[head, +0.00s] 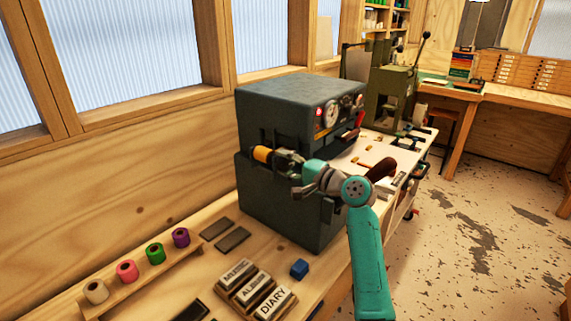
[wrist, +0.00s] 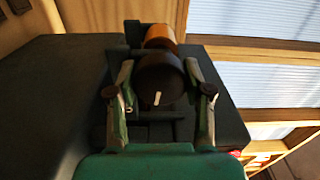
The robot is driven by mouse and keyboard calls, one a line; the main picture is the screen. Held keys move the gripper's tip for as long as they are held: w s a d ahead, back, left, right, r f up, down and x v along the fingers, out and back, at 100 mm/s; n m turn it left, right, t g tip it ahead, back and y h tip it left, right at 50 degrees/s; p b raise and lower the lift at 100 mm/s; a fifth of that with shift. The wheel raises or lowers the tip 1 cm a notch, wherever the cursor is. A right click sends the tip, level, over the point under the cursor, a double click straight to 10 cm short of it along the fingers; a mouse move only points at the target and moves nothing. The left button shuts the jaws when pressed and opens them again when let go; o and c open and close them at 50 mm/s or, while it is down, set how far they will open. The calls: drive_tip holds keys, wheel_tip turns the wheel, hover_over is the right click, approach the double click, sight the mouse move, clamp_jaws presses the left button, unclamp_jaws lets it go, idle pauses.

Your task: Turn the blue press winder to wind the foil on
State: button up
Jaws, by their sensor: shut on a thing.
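The dark blue-grey press (head: 270,205) stands on the bench against the wall. A gold-orange foil roll (head: 262,154) sits in the gap in its side; it also shows in the wrist view (wrist: 161,36), behind the winder. The winder is a dark round knob (wrist: 162,80) with a short white mark low on its face, close to upright. My gripper (head: 284,158) is at the press's side, with one finger on each side of the knob, shut on it. In the head view my fingers mostly hide the knob.
A rack (head: 140,282) with several coloured foil rolls lies at the front left. An olive-green press (head: 394,88) stands behind. The floor at right is open.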

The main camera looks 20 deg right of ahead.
idle(0.4)
drive_tip(key=o, duration=1.2)
drive_tip(key=v, duration=1.2)
